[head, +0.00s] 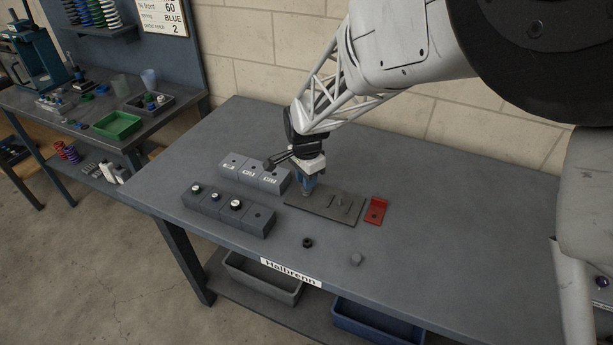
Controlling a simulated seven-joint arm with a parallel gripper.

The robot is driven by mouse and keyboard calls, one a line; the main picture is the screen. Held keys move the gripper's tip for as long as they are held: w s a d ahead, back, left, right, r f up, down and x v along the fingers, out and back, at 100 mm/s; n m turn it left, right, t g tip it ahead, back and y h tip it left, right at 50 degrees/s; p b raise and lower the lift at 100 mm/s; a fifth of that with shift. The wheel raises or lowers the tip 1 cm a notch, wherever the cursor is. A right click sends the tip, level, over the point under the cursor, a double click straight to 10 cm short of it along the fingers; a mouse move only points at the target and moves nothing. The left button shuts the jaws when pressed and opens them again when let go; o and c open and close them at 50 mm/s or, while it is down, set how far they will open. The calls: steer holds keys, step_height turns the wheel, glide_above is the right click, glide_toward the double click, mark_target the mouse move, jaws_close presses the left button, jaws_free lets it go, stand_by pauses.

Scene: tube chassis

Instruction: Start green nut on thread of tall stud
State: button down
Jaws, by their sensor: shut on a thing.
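My gripper (307,189) points down over the left part of a dark flat plate (322,213) on the bench. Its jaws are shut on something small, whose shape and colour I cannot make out. No green nut can be told apart in the head view. A few thin upright studs (340,203) stand on the middle and right of the plate. Which is the tall stud is too small to tell, and one under the gripper could be hidden. Whether the held thing touches a stud cannot be told.
A black ring (308,242) and grey nut (356,259) lie in front. The bench's right side is clear.

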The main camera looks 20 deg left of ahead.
steer(key=shift+f, duration=0.35)
steer(key=c, duration=0.9)
jaws_free()
steer(key=shift+r, duration=3.9)
